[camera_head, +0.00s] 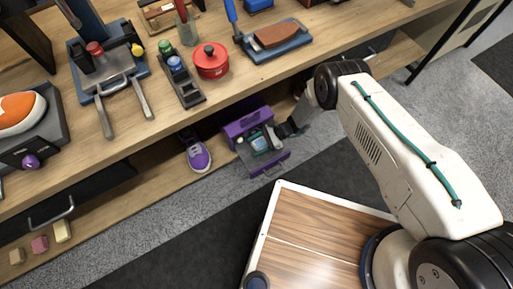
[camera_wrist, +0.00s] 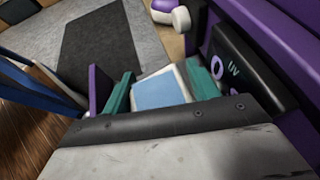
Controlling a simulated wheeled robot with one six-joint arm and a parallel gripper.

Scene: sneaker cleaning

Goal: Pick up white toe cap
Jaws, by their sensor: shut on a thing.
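My gripper (camera_wrist: 160,88) reaches into the open drawer of a purple box from the right in the head view (camera_head: 260,142). Its teal fingers stand on both sides of a white piece with a light blue face (camera_wrist: 158,92), and it is shut on this piece. The piece also shows small and pale in the head view (camera_head: 259,144). I take it for the white toe cap, but its full shape is hidden behind the gripper's dark front edge. Whether it touches the drawer floor I cannot tell.
The purple box (camera_head: 242,123), with a black "UV" panel (camera_wrist: 235,62), stands on the lower shelf under the workbench. A purple shoe with a white toe (camera_head: 197,156) is left of it. The bench top (camera_head: 225,30) above holds clamps, a red pot (camera_head: 211,62) and tools.

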